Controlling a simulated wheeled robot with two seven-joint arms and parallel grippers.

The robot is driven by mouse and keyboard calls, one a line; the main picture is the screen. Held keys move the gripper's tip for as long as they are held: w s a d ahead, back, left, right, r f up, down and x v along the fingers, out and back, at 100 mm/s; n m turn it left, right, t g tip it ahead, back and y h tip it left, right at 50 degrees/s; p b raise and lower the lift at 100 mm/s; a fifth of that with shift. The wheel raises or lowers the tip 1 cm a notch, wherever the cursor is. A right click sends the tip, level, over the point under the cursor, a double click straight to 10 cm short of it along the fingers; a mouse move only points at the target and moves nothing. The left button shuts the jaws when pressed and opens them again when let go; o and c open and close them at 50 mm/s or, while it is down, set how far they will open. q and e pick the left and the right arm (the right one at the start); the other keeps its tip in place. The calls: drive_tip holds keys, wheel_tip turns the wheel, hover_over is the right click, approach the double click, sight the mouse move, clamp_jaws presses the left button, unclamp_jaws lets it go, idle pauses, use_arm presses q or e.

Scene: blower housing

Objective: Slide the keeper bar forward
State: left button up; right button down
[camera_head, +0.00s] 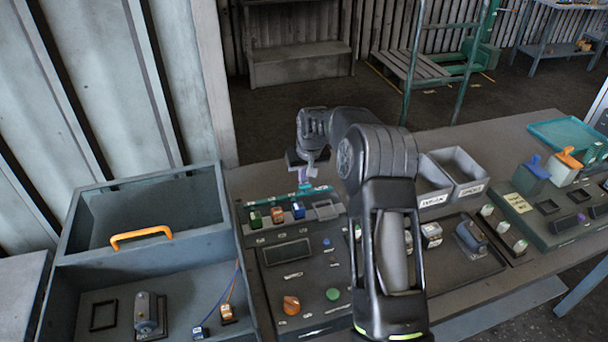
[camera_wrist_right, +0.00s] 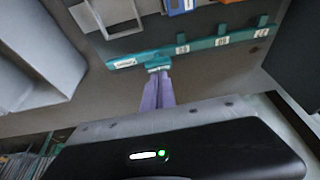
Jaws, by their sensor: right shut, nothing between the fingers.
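The keeper bar (camera_wrist_right: 215,43) is a long teal strip with white labels and small raised tabs, in the right wrist view. In the head view it shows as a thin teal strip (camera_head: 318,189) along the back of the row of coloured modules. My right gripper (camera_head: 307,175) has purple fingers, shut and empty, pointing down at the bar. In the wrist view the fingertips (camera_wrist_right: 158,75) are right at a teal tab near the bar's left end. Whether they touch it I cannot tell. My left gripper is not in view.
Green (camera_head: 255,219), orange (camera_head: 277,214) and blue (camera_head: 298,210) modules sit in front of the bar. A grey box with an orange handle (camera_head: 141,236) stands left. Grey bins (camera_head: 460,170) stand right of my right arm, which hides part of the panel.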

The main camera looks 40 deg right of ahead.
sight(306, 187)
drive_tip(key=shift+s, duration=0.15)
drive_tip(key=s+b, duration=0.1)
drive_tip(key=s+a+b, duration=0.1)
drive_tip(key=shift+s+f, duration=0.1)
drive_tip(key=shift+s, duration=0.35)
drive_tip(key=shift+s+a, duration=0.1)
drive_tip(key=shift+r, duration=0.35)
drive_tip(key=b+v, duration=0.2)
drive_tip(key=v, duration=0.5)
drive_tip(key=shift+r, duration=0.2)
